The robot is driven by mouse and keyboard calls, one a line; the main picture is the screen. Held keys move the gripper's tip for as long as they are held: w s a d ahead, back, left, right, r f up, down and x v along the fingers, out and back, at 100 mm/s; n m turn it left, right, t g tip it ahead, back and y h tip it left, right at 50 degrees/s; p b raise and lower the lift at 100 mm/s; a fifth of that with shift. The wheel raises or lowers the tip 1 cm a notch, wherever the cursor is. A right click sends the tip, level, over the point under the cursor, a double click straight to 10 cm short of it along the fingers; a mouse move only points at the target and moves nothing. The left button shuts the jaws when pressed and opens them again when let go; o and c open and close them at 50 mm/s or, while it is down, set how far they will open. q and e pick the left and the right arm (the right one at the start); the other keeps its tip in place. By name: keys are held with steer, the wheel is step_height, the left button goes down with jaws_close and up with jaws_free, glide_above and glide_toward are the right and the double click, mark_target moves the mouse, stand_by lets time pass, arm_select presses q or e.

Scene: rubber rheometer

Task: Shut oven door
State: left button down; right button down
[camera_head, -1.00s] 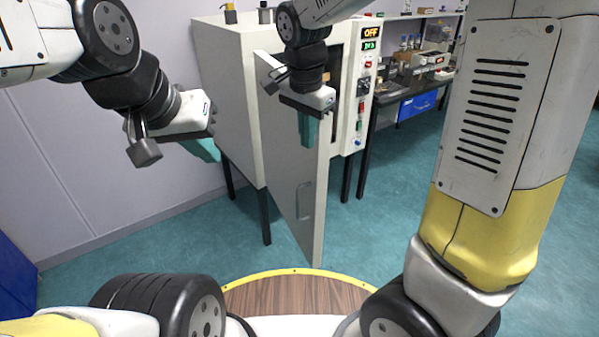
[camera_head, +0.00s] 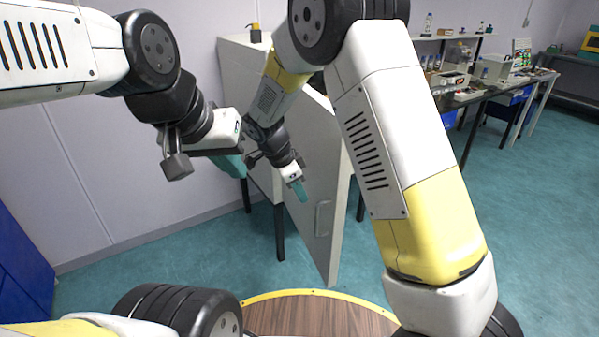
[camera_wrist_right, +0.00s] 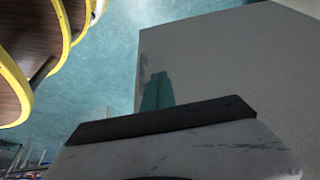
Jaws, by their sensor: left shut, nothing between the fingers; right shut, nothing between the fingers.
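The oven (camera_head: 238,75) is a pale box on dark legs, largely hidden behind my right arm; its control panel is hidden. Its door (camera_head: 300,240) stands open, a tall grey panel with a handle (camera_head: 322,218) on the face towards me. My right gripper (camera_head: 302,192) is shut and empty, pointing down in front of that face, left of and above the handle. Contact cannot be told. Its teal fingers also show in the right wrist view (camera_wrist_right: 156,92), before a large grey surface.
A bench (camera_head: 480,90) with instruments stands behind on the right. A blue cabinet (camera_head: 22,270) is at the left edge. The teal floor (camera_head: 540,200) is clear at the right. A wall runs behind the left arm.

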mark_target(324, 208)
steer(key=shift+w+d+f, duration=0.35)
steer(key=shift+d+f, duration=0.05)
steer(key=shift+d, duration=0.35)
steer(key=shift+w+d+f, duration=0.3)
steer(key=shift+d+f, duration=0.05)
steer(key=shift+d, duration=0.4)
steer(key=shift+w+d+f, duration=0.35)
steer(key=shift+d+f, duration=0.05)
steer(key=shift+d, duration=0.35)
steer(key=shift+d, duration=0.15)
